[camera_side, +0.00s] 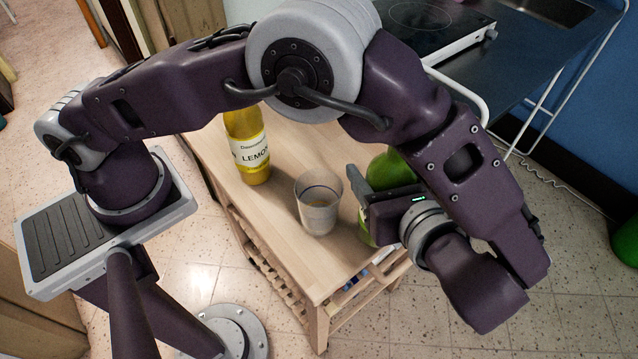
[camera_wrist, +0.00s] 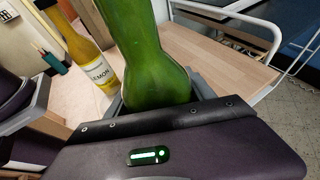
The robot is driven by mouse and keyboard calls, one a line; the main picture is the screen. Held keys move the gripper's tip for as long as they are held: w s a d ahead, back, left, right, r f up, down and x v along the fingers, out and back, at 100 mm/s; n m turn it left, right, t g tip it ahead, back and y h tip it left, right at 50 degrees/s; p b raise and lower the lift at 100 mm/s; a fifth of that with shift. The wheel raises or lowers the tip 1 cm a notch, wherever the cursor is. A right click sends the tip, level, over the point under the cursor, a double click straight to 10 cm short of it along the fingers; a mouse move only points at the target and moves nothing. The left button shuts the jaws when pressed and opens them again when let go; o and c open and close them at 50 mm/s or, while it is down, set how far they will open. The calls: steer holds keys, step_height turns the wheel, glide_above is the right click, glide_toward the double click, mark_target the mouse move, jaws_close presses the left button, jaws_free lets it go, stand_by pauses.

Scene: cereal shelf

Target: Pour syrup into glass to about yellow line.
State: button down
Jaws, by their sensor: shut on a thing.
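A clear glass (camera_side: 318,207) stands upright on the wooden table. A thin dark-blue ring shows near its rim; I cannot make out a yellow line or how much is in it. A green bottle (camera_side: 388,170) is right of the glass, and my gripper (camera_side: 367,195) is shut on it. The bottle is partly hidden by my gripper and arm; I cannot tell whether its base touches the table. In the wrist view the green bottle (camera_wrist: 150,55) fills the space between my fingers (camera_wrist: 158,92), its top cut off by the picture edge. The glass is not visible there.
A yellow bottle labelled LEMON (camera_side: 248,150) stands left of and behind the glass; it also shows in the wrist view (camera_wrist: 90,55). The wooden table (camera_side: 290,255) has clear room in front of the glass. A hob (camera_side: 420,22) is at the back.

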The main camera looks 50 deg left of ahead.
steer(key=shift+f, duration=0.15)
steer(key=shift+w+d+f+n+t+h, duration=0.3)
steer(key=shift+f+n+h, duration=0.3)
steer(key=shift+h, duration=0.25)
steer(key=shift+w+d+f+n+t+h, duration=0.15)
steer(key=shift+d+f+n+t+h, duration=0.2)
steer(key=shift+n+h, duration=0.45)
steer(key=shift+w+d+f+n+t+h, duration=0.2)
steer(key=shift+d+f+n+h, duration=0.25)
steer(key=shift+h, duration=0.5)
steer(key=shift+w+d+f+n+t+h, duration=0.35)
steer(key=shift+d+f+n+h, duration=0.1)
steer(key=shift+d+f+h, duration=0.15)
steer(key=shift+w+d+f+n+t+h, duration=0.3)
steer(key=shift+w+d+f+n+h, duration=0.15)
steer(key=shift+f, duration=0.2)
steer(key=shift+s, duration=0.1)
steer(key=shift+w+d+f+n+t+h, duration=0.25)
steer(key=shift+d+f+n+t+h, duration=0.15)
steer(key=shift+f, duration=0.25)
steer(key=shift+w+d+r+n+t+h, duration=0.3)
steer(key=shift+d+r+n+h, duration=0.15)
steer(key=shift+h, duration=0.2)
stand_by(1.9)
steer(key=shift+s+a+r+p, duration=0.1)
steer(key=shift+r+p, duration=0.05)
steer(key=shift+p, duration=0.15)
stand_by(0.4)
